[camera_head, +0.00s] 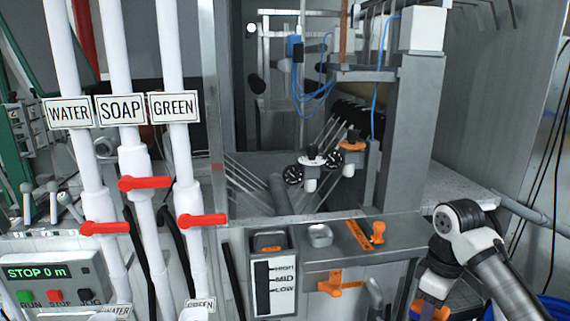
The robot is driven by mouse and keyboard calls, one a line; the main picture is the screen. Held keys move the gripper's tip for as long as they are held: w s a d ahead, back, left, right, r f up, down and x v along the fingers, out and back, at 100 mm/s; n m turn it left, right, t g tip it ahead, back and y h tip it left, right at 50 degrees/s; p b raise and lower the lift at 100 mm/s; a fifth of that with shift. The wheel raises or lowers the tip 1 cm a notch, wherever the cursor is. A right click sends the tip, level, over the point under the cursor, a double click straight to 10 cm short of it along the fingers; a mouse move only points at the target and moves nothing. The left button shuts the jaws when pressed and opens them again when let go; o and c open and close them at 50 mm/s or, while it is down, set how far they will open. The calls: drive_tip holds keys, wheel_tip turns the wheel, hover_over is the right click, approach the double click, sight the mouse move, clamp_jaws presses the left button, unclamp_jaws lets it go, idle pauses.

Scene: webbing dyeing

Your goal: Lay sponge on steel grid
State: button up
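No sponge can be made out for certain. A small pale grey block or dish (319,235) sits on the steel ledge in front of the machine; I cannot tell whether it is a sponge. Thin slanting steel rods (245,188) inside the machine, left of the centre, may be the steel grid. My arm comes in at the lower right and bends down towards the bottom edge, right of the ledge. Orange and blue parts show below its bend, but no gripper fingers can be made out.
White pipes with red valve handles (146,183) stand upright at the left. A control box (50,280) reads STOP 0 m. An orange knob (377,232) and a level gauge (275,287) are at the ledge. A grey post (412,130) rises behind it.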

drive_tip(key=w+a+f+m, duration=0.2)
drive_tip(key=a+f+m, duration=0.1)
drive_tip(key=a+f, duration=0.85)
drive_tip(key=w+a+f+m, duration=0.2)
drive_tip(key=a+f, duration=0.8)
drive_tip(key=f, duration=0.3)
drive_tip(key=w+a+f+m, duration=0.3)
drive_tip(key=a+f, duration=0.7)
drive_tip(key=f, duration=0.3)
drive_tip(key=s+f+b, duration=0.2)
drive_tip(key=f+b, duration=0.2)
drive_tip(key=f, duration=0.3)
drive_tip(key=s+f+b, duration=0.2)
drive_tip(key=f+b, duration=0.3)
drive_tip(key=f, duration=0.2)
drive_tip(key=shift+s+f, duration=0.25)
drive_tip(key=shift+s, duration=0.15)
drive_tip(key=shift+w+d, duration=0.1)
drive_tip(key=shift+d, duration=0.15)
